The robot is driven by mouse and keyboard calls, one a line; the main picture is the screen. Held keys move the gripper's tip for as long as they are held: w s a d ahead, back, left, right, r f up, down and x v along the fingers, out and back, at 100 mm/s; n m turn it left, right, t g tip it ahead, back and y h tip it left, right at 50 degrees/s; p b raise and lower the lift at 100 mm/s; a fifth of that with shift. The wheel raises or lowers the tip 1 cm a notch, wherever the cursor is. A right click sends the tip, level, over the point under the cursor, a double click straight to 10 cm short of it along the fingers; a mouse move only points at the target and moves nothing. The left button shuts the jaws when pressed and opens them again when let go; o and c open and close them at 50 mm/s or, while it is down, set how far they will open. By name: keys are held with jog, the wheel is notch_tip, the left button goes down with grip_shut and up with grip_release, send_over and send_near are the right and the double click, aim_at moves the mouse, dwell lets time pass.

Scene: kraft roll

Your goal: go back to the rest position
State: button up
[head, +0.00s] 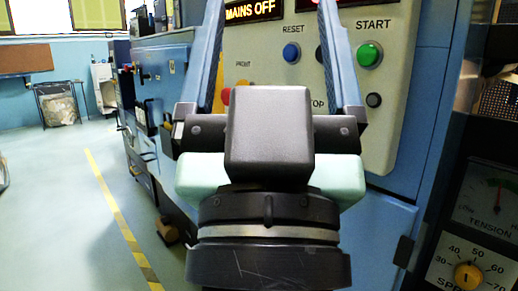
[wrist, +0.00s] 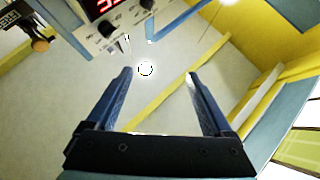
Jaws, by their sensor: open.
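My gripper (head: 272,20) is open in the middle of the head view, its two blue fingers pointing up and apart. The tops of the fingers run out of the picture. It stands in front of the cream control panel (head: 407,60) and hides part of it. In the wrist view my gripper (wrist: 158,73) has its fingers spread, with nothing between them. A small bright white round spot (wrist: 145,69) lies beyond the fingertips.
The panel carries a blue RESET button (head: 291,52), a green START button (head: 369,54) and a display reading "MAINS OFF" (head: 252,10). A TENSION gauge (head: 490,195) and speed knob (head: 467,276) are at right. Open floor (head: 55,210) with a yellow line (head: 118,218) is at left.

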notch_tip(320, 180, up, 39)
jog(key=s+a+y+p, duration=0.1)
jog(key=p, duration=3.6)
jog(key=shift+t+p, duration=0.3)
jog(key=shift+f, duration=0.15)
